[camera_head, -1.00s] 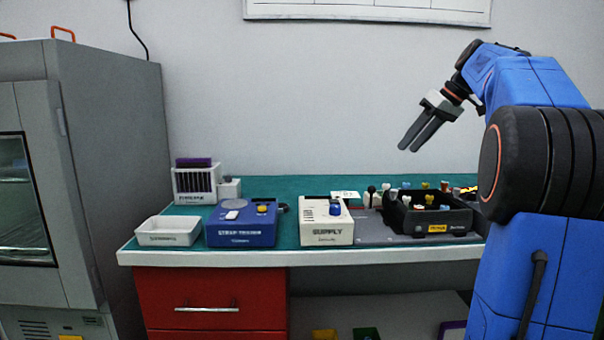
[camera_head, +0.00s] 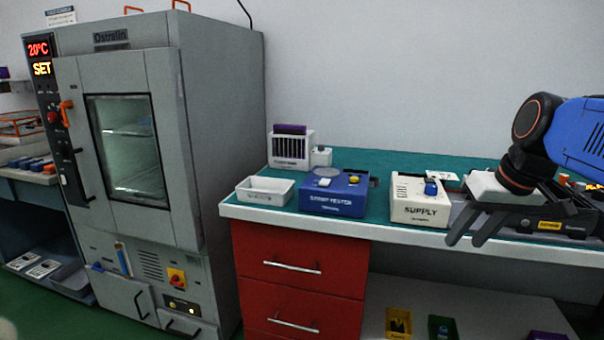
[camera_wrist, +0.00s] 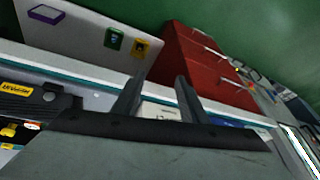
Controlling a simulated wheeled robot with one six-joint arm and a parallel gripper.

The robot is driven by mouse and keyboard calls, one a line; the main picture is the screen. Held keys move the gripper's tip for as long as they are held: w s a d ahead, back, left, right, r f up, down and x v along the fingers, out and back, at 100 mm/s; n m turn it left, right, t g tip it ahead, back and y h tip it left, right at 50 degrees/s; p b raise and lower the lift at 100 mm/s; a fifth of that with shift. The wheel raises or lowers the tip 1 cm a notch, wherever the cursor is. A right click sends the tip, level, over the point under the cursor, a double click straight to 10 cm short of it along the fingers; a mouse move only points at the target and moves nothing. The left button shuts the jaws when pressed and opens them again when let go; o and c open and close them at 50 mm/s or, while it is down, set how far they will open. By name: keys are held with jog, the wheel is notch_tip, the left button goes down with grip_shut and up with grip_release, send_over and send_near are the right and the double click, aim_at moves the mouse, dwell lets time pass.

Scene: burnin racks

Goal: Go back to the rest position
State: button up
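My gripper (camera_head: 470,240) is at the right of the head view, in front of the bench and pointing down and left. Its two dark fingers are apart with nothing between them. In the wrist view the fingers (camera_wrist: 158,97) also stand apart and empty, with the bench edge and red drawers beyond. My gripper partly hides the black tray (camera_head: 550,224) on the bench.
A grey oven (camera_head: 215,130) reading 20°C stands left, its door shut. The green-topped bench (camera_head: 395,165) holds a white tray (camera_head: 265,198), a blue tester (camera_head: 333,205), a white supply box (camera_head: 415,213) and a rack (camera_head: 290,162). Red drawers (camera_head: 295,262) are shut. Small bins (camera_head: 398,322) sit below.

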jog(key=s+a+f+h, duration=0.1)
jog(key=s+a+f, duration=0.3)
jog(key=s+f, duration=0.9)
notch_tip(320, 180, down, 3)
jog(key=shift+f+t, duration=0.15)
jog(key=shift+t, duration=0.15)
